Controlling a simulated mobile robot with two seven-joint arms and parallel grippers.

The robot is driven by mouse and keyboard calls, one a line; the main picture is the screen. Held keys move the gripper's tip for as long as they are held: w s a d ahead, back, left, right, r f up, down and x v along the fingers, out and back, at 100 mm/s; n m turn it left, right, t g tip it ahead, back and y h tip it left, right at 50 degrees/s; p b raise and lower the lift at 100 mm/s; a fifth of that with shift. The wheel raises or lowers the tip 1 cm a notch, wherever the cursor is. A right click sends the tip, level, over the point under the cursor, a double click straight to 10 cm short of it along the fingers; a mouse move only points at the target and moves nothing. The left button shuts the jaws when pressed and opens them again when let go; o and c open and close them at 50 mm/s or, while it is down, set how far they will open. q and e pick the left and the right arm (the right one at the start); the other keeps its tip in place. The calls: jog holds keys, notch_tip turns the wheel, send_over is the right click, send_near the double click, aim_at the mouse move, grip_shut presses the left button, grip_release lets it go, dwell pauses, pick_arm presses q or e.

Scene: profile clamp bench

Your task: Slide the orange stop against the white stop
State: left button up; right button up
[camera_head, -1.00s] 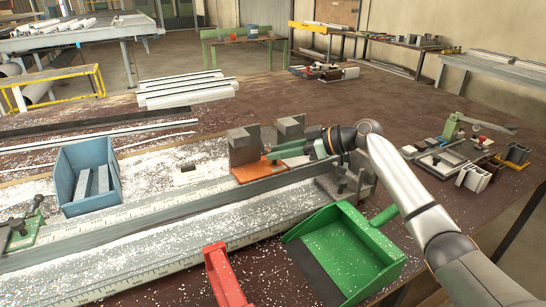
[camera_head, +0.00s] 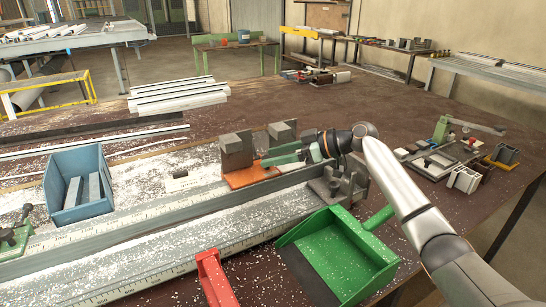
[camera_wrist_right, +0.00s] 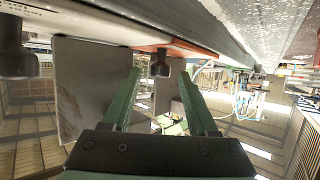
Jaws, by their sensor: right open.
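The orange stop (camera_head: 252,177) sits at the rear edge of the long scaled rail, with an upright grey block (camera_head: 236,151) on it. A small pale block with a dark slot (camera_head: 183,181) lies to its left, apart from it; I cannot tell for sure that it is the white stop. My right gripper (camera_head: 299,153) is at the right end of the orange stop, and its green fingers also show in the wrist view (camera_wrist_right: 159,73). They are open, with a dark knob (camera_wrist_right: 160,64) seen between them; contact is unclear. My left gripper is out of view.
A blue bin (camera_head: 80,187) with grey pieces stands on the left, near a green clamp (camera_head: 14,237). A green dustpan (camera_head: 335,256) and a red part (camera_head: 216,279) lie in front of the rail. White chips cover the rail and bench.

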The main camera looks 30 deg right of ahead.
jog(key=b+v, duration=0.1)
jog(key=v, duration=1.1)
jog(key=shift+a, duration=0.1)
